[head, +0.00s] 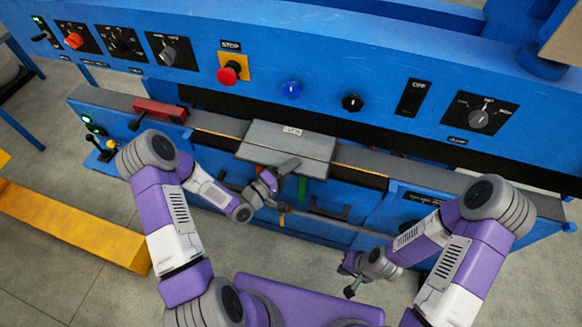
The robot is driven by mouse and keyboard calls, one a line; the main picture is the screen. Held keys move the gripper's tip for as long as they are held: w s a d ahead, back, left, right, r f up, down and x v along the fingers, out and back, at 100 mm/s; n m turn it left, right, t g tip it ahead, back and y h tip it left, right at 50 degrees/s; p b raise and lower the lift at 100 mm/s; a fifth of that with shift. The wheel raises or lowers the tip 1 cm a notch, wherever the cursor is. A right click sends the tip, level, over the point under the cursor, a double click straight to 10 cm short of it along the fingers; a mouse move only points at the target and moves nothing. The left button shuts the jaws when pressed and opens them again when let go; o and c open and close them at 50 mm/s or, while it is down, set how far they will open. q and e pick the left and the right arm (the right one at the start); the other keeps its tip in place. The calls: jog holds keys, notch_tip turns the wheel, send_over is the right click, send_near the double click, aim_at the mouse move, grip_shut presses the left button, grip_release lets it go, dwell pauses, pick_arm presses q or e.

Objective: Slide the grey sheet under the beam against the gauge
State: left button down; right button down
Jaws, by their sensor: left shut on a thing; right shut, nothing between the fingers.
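The grey sheet (285,143) lies flat across the machine's bed, with a small white label near its far edge. Its far edge meets the dark band under the blue beam (330,75); I cannot tell how far it reaches beneath. My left gripper (284,174) is shut on the sheet's near edge, at about its middle. My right gripper (348,281) is shut and empty, low in front of the machine and away from the sheet. I cannot tell which part is the gauge; a red block (160,111) sits on the bed to the left, apart from the sheet.
The beam's front carries knobs, switches and a red stop button (227,76). Green-lit buttons and a lever (107,149) are at the bed's left end. A yellow floor barrier (80,228) lies at left. The bed is clear between red block and sheet.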

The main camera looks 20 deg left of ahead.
pick_arm(q)
jog(key=shift+a+f, duration=0.15)
jog(key=shift+f, duration=0.4)
jog(key=c, duration=1.1)
grip_release()
jog(key=shift+s, duration=0.1)
jog(key=shift+s+a+f, duration=0.15)
jog(key=shift+s+a, duration=0.25)
jog(key=shift+s, duration=0.1)
jog(key=shift+o, duration=0.2)
jog(key=v, duration=0.2)
jog(key=r+p+v, duration=0.1)
jog(key=v, duration=0.2)
jog(key=shift+s+a, duration=0.1)
jog(key=shift+s, duration=0.15)
jog(key=shift+s+a+r, duration=0.1)
jog(key=shift+s+r, duration=0.05)
jog(key=shift+s, duration=0.15)
